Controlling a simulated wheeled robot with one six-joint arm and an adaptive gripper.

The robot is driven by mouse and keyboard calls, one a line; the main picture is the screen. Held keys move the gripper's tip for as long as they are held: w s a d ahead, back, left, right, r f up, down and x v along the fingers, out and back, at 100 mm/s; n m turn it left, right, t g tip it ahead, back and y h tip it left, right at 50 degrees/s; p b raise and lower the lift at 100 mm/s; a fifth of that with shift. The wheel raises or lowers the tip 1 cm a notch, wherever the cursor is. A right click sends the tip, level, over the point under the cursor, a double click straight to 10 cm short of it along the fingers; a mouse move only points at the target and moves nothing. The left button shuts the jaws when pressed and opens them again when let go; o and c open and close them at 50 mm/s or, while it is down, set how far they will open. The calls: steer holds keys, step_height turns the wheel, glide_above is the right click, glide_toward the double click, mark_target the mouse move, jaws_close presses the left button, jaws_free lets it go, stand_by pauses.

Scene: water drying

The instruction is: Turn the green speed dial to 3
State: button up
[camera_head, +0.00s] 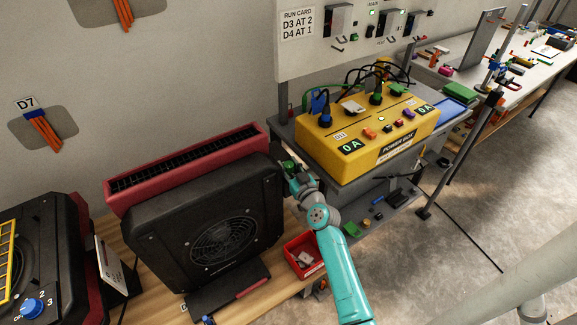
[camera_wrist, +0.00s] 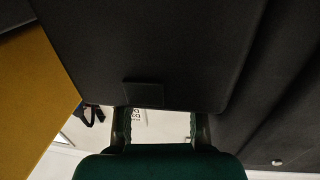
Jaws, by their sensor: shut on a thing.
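The green speed dial (camera_head: 289,167) sits on the right side of the black-and-red dryer (camera_head: 200,220) in the head view. My gripper (camera_head: 295,181) is at that side, shut on the dial, and covers part of it. In the wrist view, a dark green rounded body (camera_wrist: 160,164) fills the bottom, with my gripper's two fingers (camera_wrist: 161,130) at its upper edge. The dial's number marks and pointer cannot be read in either view.
A yellow power box (camera_head: 370,140) with plugs stands on a grey cart close right of my gripper. A red bin (camera_head: 301,257) is below my arm. Another dryer with a blue dial (camera_head: 33,308) is at lower left. A run card (camera_head: 298,23) reads D3 AT 2, D4 AT 1.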

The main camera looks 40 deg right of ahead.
steer(key=shift+s+f+m+h, duration=0.1)
steer(key=shift+f+m+h, duration=0.05)
steer(key=shift+m+h, duration=0.2)
steer(key=o, duration=0.7)
steer(key=shift+o, duration=0.9)
steer(key=shift+d, duration=0.1)
steer(key=shift+n+y, duration=0.65)
steer(key=shift+y, duration=0.2)
